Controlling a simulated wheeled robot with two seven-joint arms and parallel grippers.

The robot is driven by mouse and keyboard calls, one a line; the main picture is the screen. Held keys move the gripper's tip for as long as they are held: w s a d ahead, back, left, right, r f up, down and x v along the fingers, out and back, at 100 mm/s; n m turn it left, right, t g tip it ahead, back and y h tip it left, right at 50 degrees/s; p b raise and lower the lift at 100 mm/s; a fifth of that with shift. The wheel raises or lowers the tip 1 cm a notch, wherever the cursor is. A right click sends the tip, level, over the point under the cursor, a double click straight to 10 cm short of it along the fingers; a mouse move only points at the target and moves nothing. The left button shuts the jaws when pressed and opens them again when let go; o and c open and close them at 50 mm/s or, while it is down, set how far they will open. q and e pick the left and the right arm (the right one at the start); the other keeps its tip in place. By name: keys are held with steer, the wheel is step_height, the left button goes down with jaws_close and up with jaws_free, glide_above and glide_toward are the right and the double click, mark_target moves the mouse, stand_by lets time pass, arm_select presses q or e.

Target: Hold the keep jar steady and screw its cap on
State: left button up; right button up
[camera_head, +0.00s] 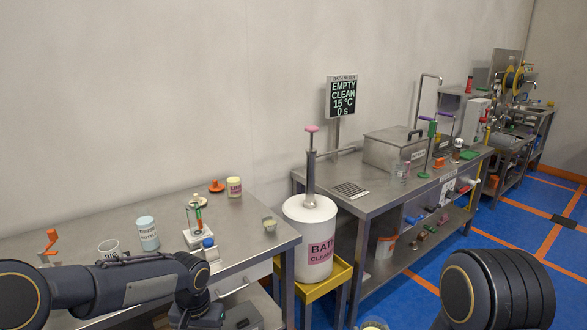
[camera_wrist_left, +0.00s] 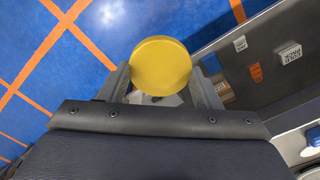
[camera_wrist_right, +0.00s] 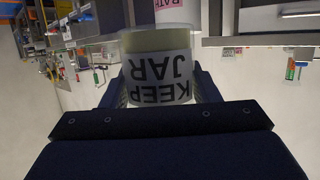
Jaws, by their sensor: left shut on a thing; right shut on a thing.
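The keep jar (camera_wrist_right: 158,65) is a pale, clear-walled jar with a white KEEP JAR label, upside down in the right wrist view. In the head view a small pale yellow round thing (camera_head: 374,324) shows at the bottom edge, probably the jar's top.
A steel bench (camera_head: 120,226) at left bears a beaker, jars and an orange stand. A white bath bin (camera_head: 309,240) stands in a yellow frame (camera_head: 340,280). A second bench (camera_head: 375,192) with a steel box runs right. Blue floor (camera_head: 480,235) is open at right.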

arm_select(q)
steer(key=shift+d+f+n, duration=0.35)
steer(key=shift+f+n, duration=0.1)
steer(key=shift+n, duration=0.05)
arm_select(e)
steer(key=shift+s+d+f+h, duration=0.15)
steer(key=shift+s+d+f, duration=0.1)
steer(key=shift+d, duration=0.15)
steer(key=shift+s+d+f+h, duration=0.15)
steer(key=shift+s+d, duration=0.1)
steer(key=shift+d, duration=0.15)
steer(key=shift+r, duration=0.1)
steer(key=w+a+f+n+g+y, duration=0.1)
steer(key=a+f+n+y, duration=0.1)
steer(key=a, duration=0.6)
steer(key=w+a+f+n+g+y, duration=0.1)
steer(key=a+f+n+g+y, duration=0.1)
steer(key=a+n+y, duration=0.3)
steer(key=a+y, duration=0.2)
steer(key=shift+a+n, duration=0.3)
steer(key=shift+a, duration=0.1)
steer(key=shift+f, duration=0.1)
